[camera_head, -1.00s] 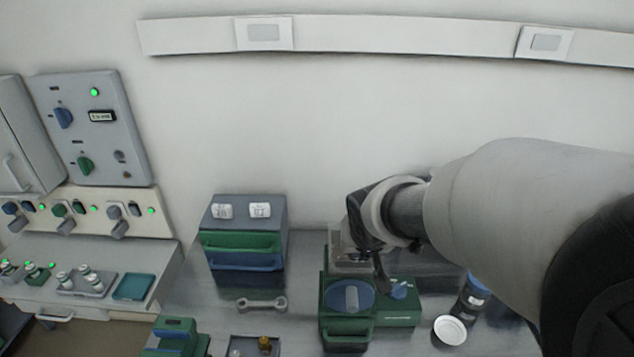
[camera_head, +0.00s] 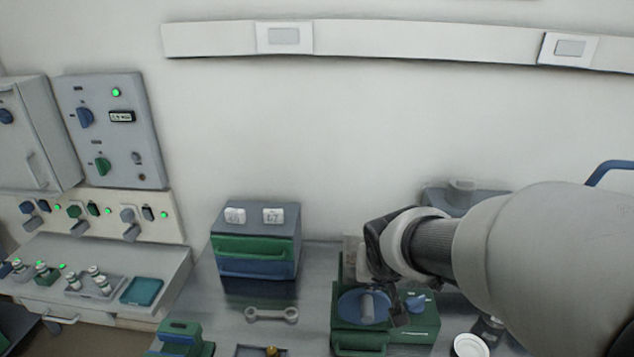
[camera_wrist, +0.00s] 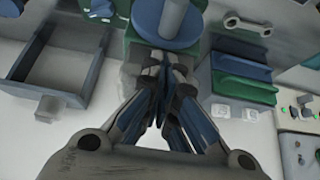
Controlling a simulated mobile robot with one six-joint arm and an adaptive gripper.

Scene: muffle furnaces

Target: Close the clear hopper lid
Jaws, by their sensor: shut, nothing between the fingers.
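The green machine (camera_head: 360,340) with a round blue disc (camera_head: 364,308) stands on the bench below my arm. In the wrist view the disc (camera_wrist: 165,18) is at the top. A pale, partly see-through block (camera_wrist: 138,72), which looks like the clear hopper, lies behind the disc, right at my fingers. In the head view a pale edge of the hopper (camera_head: 349,247) shows left of my wrist. Its lid cannot be made out clearly, and my gripper hides much of it. My gripper (camera_wrist: 164,70) is shut and empty, overlapping the hopper; contact cannot be told.
A blue knob (camera_head: 415,303) sits on the machine's right part. A drawer cabinet (camera_head: 256,245) stands to the left, with a wrench (camera_head: 271,315) before it. A white round dish (camera_head: 468,346) is at the right front. A grey open box (camera_wrist: 50,60) shows in the wrist view.

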